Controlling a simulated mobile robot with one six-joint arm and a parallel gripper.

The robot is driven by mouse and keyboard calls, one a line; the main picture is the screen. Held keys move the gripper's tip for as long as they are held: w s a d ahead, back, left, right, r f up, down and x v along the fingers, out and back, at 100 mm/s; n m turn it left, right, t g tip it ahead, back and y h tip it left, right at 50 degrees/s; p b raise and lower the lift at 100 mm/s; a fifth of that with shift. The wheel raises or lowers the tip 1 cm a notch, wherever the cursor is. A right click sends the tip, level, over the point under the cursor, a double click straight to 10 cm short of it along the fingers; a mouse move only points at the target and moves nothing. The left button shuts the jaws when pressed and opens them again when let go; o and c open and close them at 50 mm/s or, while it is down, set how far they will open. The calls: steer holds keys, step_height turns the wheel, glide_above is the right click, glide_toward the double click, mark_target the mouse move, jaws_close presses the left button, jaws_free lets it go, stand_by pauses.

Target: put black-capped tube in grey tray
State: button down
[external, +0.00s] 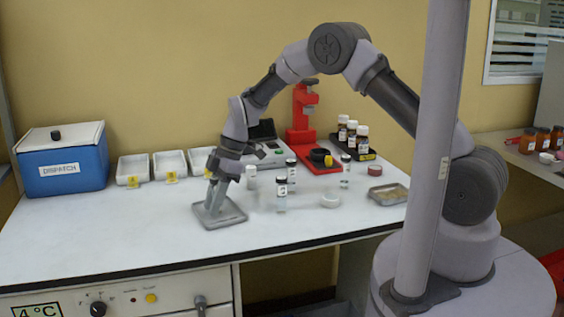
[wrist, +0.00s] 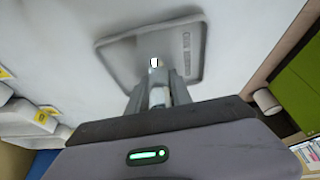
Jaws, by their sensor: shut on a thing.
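The grey tray (external: 234,213) lies flat near the front left of the bench. It also fills the upper middle of the wrist view (wrist: 187,75), with raised lettering on its right side. My gripper (external: 213,208) points down over the tray, its fingertips at or just above the tray floor. In the wrist view my gripper (wrist: 157,92) is shut on a slim tube (wrist: 155,63), of which only a small white patch with dark edges shows. The fingers hide the rest, so I cannot tell its cap or whether it touches the tray.
Several small vials, some dark-capped (external: 281,193), stand right of the tray near a white round dish (external: 330,200). White bins (external: 132,170) and a blue dispatch box (external: 62,172) stand behind left. A red stand (external: 301,115) is at the back. The bench front left is clear.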

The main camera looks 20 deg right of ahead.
steer(key=shift+r, duration=0.1)
steer(key=c, duration=1.1)
jaws_free()
steer(key=shift+c, duration=0.2)
